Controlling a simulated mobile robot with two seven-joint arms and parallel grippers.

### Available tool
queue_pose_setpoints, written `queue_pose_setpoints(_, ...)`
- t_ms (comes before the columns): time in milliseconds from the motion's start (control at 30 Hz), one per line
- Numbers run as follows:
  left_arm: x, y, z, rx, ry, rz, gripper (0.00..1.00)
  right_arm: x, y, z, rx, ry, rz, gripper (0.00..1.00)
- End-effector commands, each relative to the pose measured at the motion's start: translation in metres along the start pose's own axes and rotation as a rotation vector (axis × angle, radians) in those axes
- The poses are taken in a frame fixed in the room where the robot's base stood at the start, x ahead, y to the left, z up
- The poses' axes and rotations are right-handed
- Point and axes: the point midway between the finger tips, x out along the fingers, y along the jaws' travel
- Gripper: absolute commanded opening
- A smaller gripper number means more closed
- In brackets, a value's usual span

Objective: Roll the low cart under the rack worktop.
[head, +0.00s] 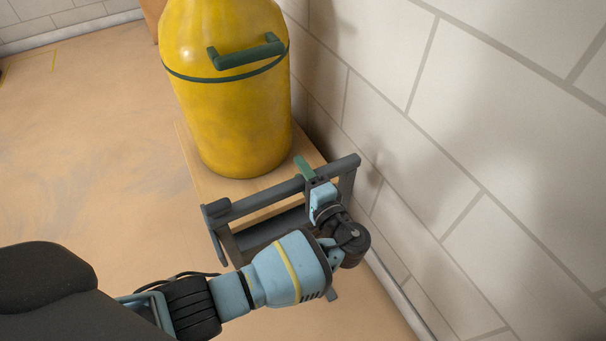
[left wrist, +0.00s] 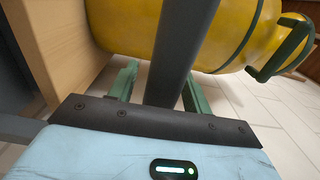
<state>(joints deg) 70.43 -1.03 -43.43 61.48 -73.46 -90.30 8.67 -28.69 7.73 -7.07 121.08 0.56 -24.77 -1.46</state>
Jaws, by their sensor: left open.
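The low cart has a pale wooden deck (head: 205,180) and a dark grey push handle (head: 270,201) at its near end. A large yellow tank (head: 225,90) with a green handle stands upright on the deck. My left gripper (head: 307,176) is at the right part of the handle's top bar. In the left wrist view its green fingers (left wrist: 158,90) are apart, one on each side of the dark bar (left wrist: 178,55). Contact with the bar cannot be told. My right gripper is not in view. I cannot make out the rack worktop.
A pale block wall (head: 470,150) runs close along the right side of the cart. The tan floor (head: 90,150) to the left is clear. A brown wooden thing (head: 152,14) shows partly behind the tank. A yellow line marks the floor at the far left.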

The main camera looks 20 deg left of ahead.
Motion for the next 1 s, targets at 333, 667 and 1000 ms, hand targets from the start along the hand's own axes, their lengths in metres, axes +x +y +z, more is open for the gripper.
queue_pose_setpoints(333, 0.000, 0.000, 0.000, 0.000, 0.000, 0.000, 0.32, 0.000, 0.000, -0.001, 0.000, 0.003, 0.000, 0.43)
queue_pose_setpoints(667, 0.000, 0.000, 0.000, 0.000, 0.000, 0.001, 0.00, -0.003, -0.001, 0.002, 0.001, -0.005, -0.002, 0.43)
queue_pose_setpoints(1000, 0.015, -0.001, 0.011, 0.001, -0.001, -0.001, 0.00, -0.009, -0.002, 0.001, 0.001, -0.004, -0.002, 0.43)
